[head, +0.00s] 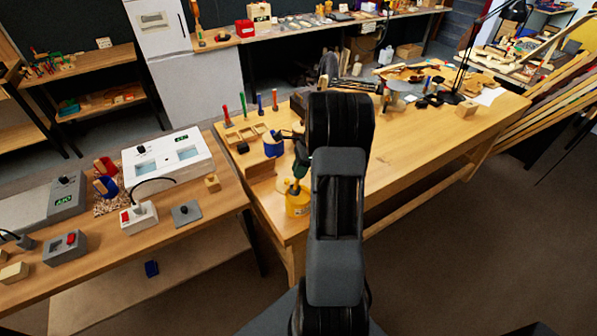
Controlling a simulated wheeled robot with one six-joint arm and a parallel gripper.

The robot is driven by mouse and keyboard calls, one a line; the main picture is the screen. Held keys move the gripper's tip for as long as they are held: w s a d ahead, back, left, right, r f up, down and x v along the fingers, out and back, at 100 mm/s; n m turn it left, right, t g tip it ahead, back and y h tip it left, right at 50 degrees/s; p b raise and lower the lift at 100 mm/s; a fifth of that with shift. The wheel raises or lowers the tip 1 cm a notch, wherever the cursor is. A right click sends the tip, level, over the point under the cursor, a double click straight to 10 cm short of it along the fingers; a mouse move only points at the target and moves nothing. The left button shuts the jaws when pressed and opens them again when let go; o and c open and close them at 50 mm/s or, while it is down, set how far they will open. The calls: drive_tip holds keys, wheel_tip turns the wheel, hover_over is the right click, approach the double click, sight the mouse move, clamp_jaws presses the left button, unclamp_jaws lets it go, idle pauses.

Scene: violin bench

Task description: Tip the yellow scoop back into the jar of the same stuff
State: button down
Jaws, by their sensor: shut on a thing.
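A yellow jar (297,204) stands near the left front corner of the long wooden bench. A blue jar (273,149) stands behind it and a little left, on or against a wooden block. My gripper (297,180) is a small dark shape just left of my arm, over the yellow jar's mouth. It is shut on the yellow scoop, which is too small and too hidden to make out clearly. I cannot tell how the scoop is tilted or what lies in it. My dark arm covers the bench right of the jars.
A wooden tray (247,135) and several upright coloured handles stand behind the jars. A white bath unit (167,163) and a grey switch box (66,246) sit on the left table. The bench's middle right (430,140) is clear. A lamp (462,80) stands farther back.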

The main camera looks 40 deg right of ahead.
drive_tip(key=a+h+b, duration=0.1)
drive_tip(key=b, duration=0.1)
drive_tip(key=a+h+b, duration=0.1)
drive_tip(key=h+b, duration=0.1)
drive_tip(key=b, duration=0.1)
drive_tip(key=shift+s+a+r+t+h, duration=0.1)
drive_tip(key=shift+s+a+t+h, duration=0.1)
drive_tip(key=shift+a+t+h, duration=0.15)
drive_tip(key=r+p, duration=0.4)
drive_tip(key=shift+d, duration=0.2)
